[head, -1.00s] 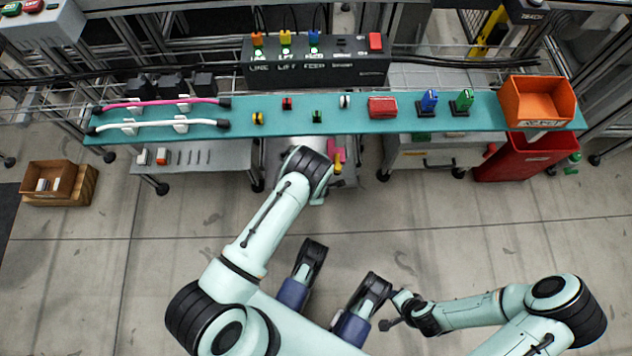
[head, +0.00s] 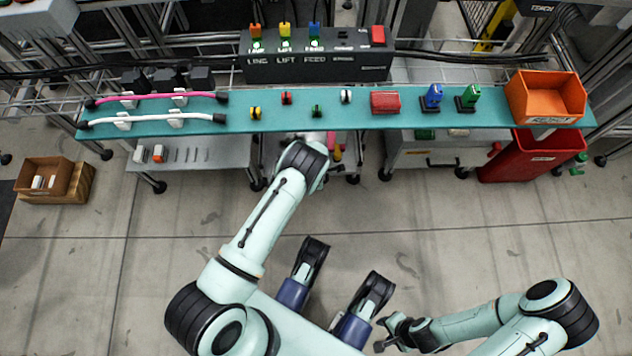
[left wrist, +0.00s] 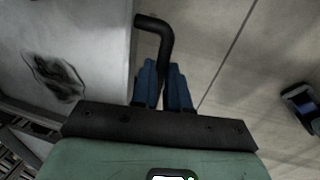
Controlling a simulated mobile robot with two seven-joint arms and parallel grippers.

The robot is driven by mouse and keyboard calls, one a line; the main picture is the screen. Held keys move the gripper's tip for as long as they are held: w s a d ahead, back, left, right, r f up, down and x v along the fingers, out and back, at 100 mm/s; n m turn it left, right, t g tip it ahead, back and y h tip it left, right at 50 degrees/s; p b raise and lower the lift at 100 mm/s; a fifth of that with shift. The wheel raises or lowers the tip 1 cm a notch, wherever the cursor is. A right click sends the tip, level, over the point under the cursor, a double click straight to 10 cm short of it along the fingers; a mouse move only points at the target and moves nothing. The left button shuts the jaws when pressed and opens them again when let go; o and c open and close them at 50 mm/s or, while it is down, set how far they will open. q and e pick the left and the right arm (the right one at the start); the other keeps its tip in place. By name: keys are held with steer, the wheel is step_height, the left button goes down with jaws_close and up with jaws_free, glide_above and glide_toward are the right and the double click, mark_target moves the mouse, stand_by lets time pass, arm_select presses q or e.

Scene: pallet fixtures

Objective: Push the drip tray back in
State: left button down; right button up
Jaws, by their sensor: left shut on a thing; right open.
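The drip tray (left wrist: 95,30) shows in the left wrist view as a pale grey surface with a dark stain, filling the upper left. A black bent handle (left wrist: 163,28) rises beside its edge. My left gripper (left wrist: 163,72), with blue fingers, is shut on this handle. In the head view my left arm reaches to the bench's front edge and hides its gripper and most of the tray, so how deep the tray sits cannot be told. My right gripper (head: 382,335) is open and empty over the floor at the lower right.
The teal shelf (head: 215,121) crosses above the tray area, bearing cables, small switches and an orange bin (head: 545,97). A red bin (head: 530,157) stands below at right. A cardboard box (head: 50,180) is at left. The floor in front is clear.

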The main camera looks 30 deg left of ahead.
arm_select(q)
steer(key=shift+w+a, duration=0.6)
steer(key=shift+w, duration=0.35)
steer(key=shift+w+a, duration=0.6)
steer(key=shift+w, duration=0.3)
arm_select(e)
steer(key=shift+s, duration=0.2)
arm_select(q)
steer(key=c, duration=1.1)
jaws_free()
steer(key=shift+w, duration=0.1)
steer(key=shift+r+p, duration=0.15)
steer(key=shift+p, duration=0.2)
arm_select(e)
steer(key=shift+w, duration=0.15)
